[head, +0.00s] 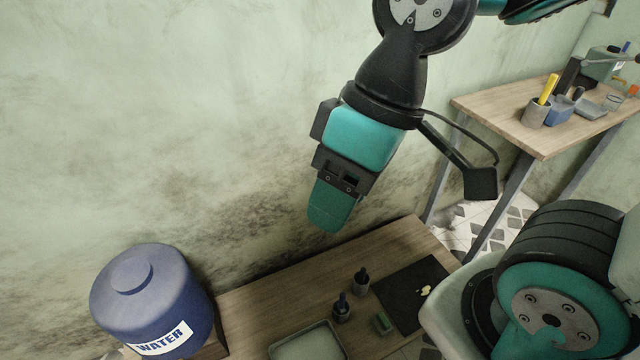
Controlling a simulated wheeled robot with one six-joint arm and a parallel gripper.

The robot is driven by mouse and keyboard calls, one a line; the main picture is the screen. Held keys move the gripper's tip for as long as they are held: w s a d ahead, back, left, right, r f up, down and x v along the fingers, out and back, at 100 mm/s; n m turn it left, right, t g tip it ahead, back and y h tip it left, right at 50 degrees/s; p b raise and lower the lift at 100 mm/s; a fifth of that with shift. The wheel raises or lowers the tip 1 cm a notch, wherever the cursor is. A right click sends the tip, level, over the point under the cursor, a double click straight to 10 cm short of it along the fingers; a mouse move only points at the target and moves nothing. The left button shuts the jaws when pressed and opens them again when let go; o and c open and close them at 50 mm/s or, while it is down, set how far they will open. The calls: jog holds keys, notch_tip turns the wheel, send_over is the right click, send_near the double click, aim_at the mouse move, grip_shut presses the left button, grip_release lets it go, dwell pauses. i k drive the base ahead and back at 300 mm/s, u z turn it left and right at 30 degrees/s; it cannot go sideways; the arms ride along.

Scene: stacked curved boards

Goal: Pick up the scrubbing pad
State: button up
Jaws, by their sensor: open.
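A small green block that looks like the scrubbing pad (383,322) lies on the low wooden table, beside the left edge of a dark mat. My gripper (331,210) hangs in the air above the back of the table, up and to the left of the pad in the picture, well apart from it. It is open and seen from the side, so one teal finger covers the other. Nothing shows in its grip.
Two small dark bottles (342,307) (362,281) stand left of the pad. A pale tray (307,343) sits at the front. The dark mat (397,300) carries yellowish bits. A blue water barrel (153,295) stands left; a second table (545,140) stands right. The wall is close behind.

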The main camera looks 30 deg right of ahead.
aim_at(380, 321)
jog(key=u, duration=0.3)
jog(key=k, duration=0.95)
jog(key=z, duration=1.35)
jog(key=k, duration=0.25)
jog(key=u, duration=0.55)
